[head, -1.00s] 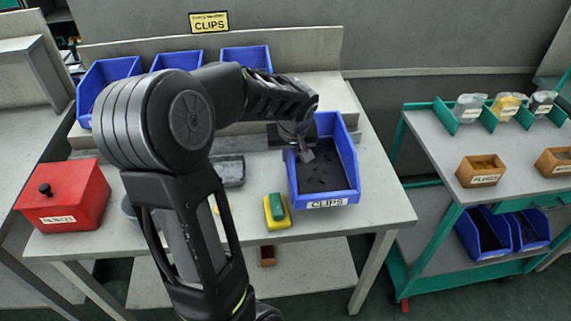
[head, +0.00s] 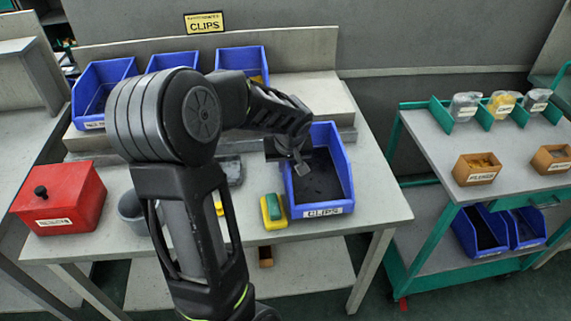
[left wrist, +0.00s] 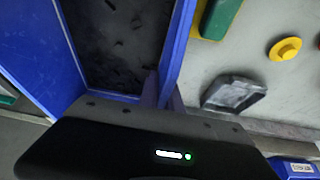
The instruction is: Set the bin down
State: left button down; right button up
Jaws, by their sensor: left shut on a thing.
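The blue bin labelled CLIPS (head: 323,211) is at the right part of the grey table (head: 375,212), upright, with dark small pieces inside. My left gripper (head: 299,166) is at its left wall and is shut on that wall. In the left wrist view the bin's blue wall (left wrist: 181,35) runs up from between the fingers (left wrist: 162,92), with the dark pieces to its left. The bin's underside is hidden, so I cannot tell whether it touches the table or is just above it. My right gripper is not in view.
A green-and-yellow sponge (head: 273,212) lies close beside the bin's left side. A grey tray (head: 232,170), a grey cup (head: 132,210) and a red box (head: 57,200) are further left. Several blue bins stand on the back shelf. A green cart (head: 480,140) stands at right.

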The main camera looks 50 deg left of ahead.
pick_arm(q)
jog(key=c, duration=1.5)
grip_release()
jog(key=shift+c, duration=0.2)
jog(key=shift+r, duration=0.1)
jog(key=shift+r+p, duration=0.15)
jog(key=shift+p, duration=0.3)
jog(key=b+v, duration=0.1)
jog(key=v, duration=1.1)
jog(key=shift+d, duration=0.1)
jog(key=shift+o, duration=0.4)
